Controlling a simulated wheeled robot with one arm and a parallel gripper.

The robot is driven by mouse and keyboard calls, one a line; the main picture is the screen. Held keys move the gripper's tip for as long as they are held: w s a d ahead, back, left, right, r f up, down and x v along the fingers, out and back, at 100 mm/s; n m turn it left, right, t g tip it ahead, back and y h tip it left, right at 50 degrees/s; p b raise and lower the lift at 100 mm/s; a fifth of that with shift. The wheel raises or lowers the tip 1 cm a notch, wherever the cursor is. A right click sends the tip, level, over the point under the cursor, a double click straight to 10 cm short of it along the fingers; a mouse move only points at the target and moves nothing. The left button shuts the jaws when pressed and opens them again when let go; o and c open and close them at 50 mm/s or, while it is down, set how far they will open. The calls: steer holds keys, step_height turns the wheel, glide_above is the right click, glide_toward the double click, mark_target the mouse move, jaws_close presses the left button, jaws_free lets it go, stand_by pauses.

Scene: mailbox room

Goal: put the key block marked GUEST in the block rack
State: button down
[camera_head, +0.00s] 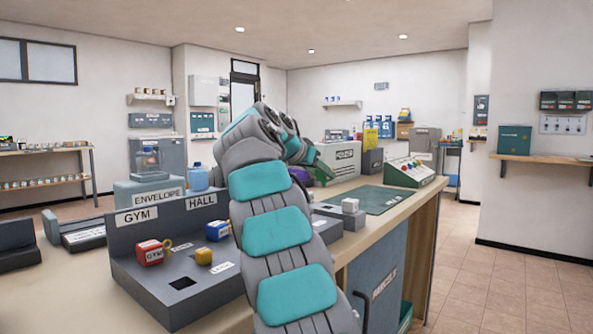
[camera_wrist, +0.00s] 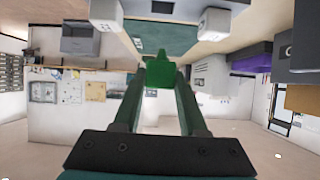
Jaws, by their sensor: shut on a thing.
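My gripper (camera_wrist: 158,84) is shut on a green block (camera_wrist: 159,72), held between the fingertips in the wrist view. No marking on this block can be read. In the head view my arm hides most of the gripper. The dark grey block rack (camera_head: 122,262) stands on the counter at the front left, with GYM and HALL labels on its upright back. A red block (camera_head: 150,254) marked GYM, a blue block (camera_head: 217,231) and a small yellow block (camera_head: 204,256) sit on it. An empty square opening (camera_head: 182,283) shows at its front. The word GUEST is not readable anywhere.
A white block (camera_head: 350,205) sits on a low grey unit right of my arm. An ENVELOPE box (camera_head: 150,190) and a blue bottle (camera_head: 198,177) stand behind the rack.

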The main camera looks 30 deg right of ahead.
steer(key=shift+d+f, duration=0.45)
steer(key=shift+d, duration=0.15)
steer(key=shift+f+b, duration=1.55)
steer(key=shift+f, duration=0.15)
steer(key=shift+f+b, duration=0.25)
steer(key=shift+b, duration=0.1)
steer(key=shift+f+b, duration=0.7)
steer(key=shift+f+b, duration=0.4)
steer(key=shift+c, duration=1.9)
jaws_free()
steer(key=shift+r, duration=0.15)
